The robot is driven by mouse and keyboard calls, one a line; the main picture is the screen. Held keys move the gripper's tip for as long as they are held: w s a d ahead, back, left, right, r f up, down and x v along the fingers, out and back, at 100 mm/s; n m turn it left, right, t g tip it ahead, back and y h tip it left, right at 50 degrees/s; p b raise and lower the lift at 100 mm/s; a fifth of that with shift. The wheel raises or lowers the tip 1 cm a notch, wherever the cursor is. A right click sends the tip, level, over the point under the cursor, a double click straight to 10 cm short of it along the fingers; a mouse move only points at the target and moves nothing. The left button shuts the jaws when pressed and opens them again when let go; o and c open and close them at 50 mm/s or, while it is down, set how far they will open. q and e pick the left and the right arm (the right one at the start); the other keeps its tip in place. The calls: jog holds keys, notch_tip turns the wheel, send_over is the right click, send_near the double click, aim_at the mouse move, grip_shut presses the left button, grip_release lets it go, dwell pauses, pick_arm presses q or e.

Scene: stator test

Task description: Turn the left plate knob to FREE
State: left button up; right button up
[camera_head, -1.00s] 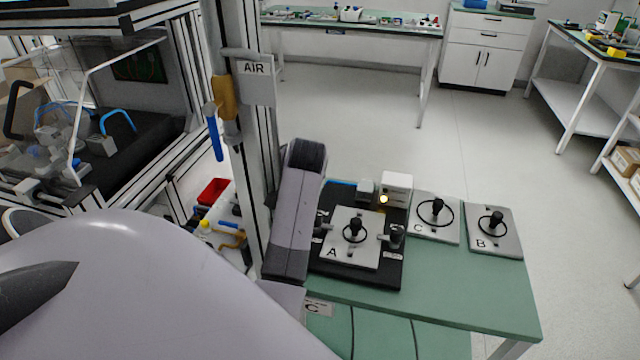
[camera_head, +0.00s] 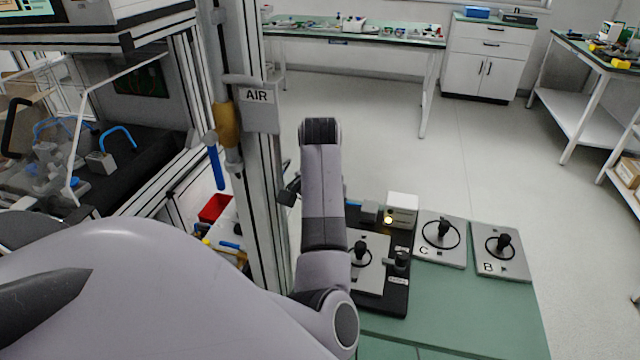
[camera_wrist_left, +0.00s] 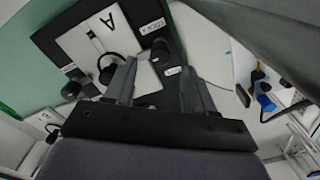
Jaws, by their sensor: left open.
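The black base (camera_head: 392,303) carries grey plate A (camera_head: 372,277); a black central knob (camera_head: 360,252) stands on the plate. The right plate knob (camera_head: 402,260) shows at the plate's right side. My left arm hides the left plate knob in the head view. In the left wrist view the left plate knob (camera_wrist_left: 160,46) is a dark round knob between white labels; their words are too small to read. My left gripper (camera_wrist_left: 158,67) is open and empty, its fingertips pointing toward that knob and apparently apart from it. The letter A (camera_wrist_left: 108,18) also shows there.
Plates C (camera_head: 440,255) and B (camera_head: 512,265) lie to the right on the green table (camera_head: 470,310). A white box with a lit lamp (camera_head: 402,207) stands behind the base. The AIR post (camera_head: 262,150) rises close left of my arm.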

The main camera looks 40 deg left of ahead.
pick_arm(q)
notch_tip(320, 180, down, 3)
jog(key=shift+s+a+f, duration=0.1)
jog(key=shift+a, duration=0.1)
jog(key=shift+w+f, duration=0.2)
jog(key=shift+f, duration=0.05)
jog(key=shift+s+f, duration=0.1)
jog(key=shift+f, duration=0.55)
jog(key=shift+d, duration=0.2)
jog(key=shift+c, duration=0.4)
grip_shut()
